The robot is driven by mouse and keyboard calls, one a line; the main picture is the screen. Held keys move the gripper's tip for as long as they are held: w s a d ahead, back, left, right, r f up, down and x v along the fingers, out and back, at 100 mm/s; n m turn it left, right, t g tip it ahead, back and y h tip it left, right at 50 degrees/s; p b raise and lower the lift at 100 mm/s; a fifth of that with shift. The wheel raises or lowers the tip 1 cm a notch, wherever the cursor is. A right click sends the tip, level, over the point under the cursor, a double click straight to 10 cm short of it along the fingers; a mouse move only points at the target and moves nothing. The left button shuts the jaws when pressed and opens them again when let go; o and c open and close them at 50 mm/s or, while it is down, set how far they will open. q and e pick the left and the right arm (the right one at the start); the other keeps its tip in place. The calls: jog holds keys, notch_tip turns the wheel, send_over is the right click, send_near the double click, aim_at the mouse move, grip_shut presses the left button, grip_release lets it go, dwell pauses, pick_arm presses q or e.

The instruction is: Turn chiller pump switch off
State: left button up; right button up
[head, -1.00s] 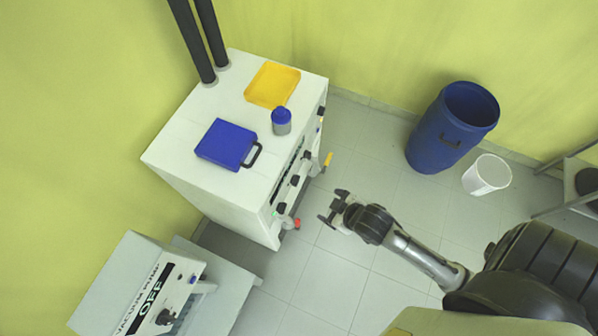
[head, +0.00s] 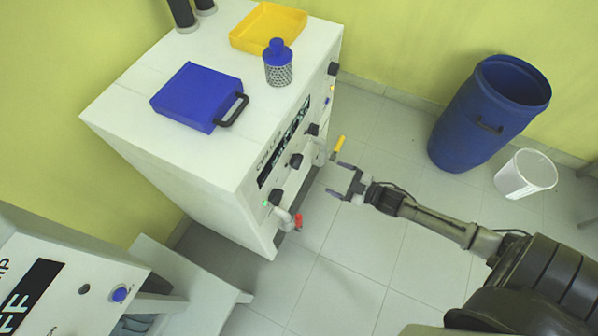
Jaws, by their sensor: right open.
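The white chiller cabinet (head: 190,165) stands left of centre in the head view, its front face turned to the right. The front carries a dark display strip (head: 285,140) and several black knobs, among them a lower one (head: 275,198), a middle one (head: 296,160) and one further up (head: 312,129). A small green light (head: 265,203) shows beside the lower knob. Which knob is the pump switch I cannot read. My right gripper (head: 339,179) is open and empty, in front of the panel and apart from it, with its fingers towards the knobs. My left gripper is out of view.
A yellow-handled valve (head: 338,145) and a red-handled valve (head: 298,221) stick out from the chiller front. A blue case (head: 195,95), a bottle (head: 278,65) and a yellow tray (head: 268,28) sit on top. A blue barrel (head: 470,125) and white bucket (head: 524,175) stand right.

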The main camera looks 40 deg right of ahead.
aim_at(299, 162)
jog(key=shift+n+y, duration=0.3)
jog(key=shift+y, duration=0.1)
jog(key=b+x, duration=0.1)
jog(key=x, duration=0.3)
jog(key=f+b+x, duration=0.1)
jog(key=b+x, duration=0.1)
jog(key=x, duration=0.3)
jog(key=b+x, duration=0.2)
jog(key=x, duration=0.2)
jog(key=shift+w+d+f, duration=0.15)
jog(key=shift+w+d, duration=0.2)
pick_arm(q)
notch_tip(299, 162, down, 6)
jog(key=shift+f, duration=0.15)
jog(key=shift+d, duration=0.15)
pick_arm(e)
jog(key=c, duration=0.9)
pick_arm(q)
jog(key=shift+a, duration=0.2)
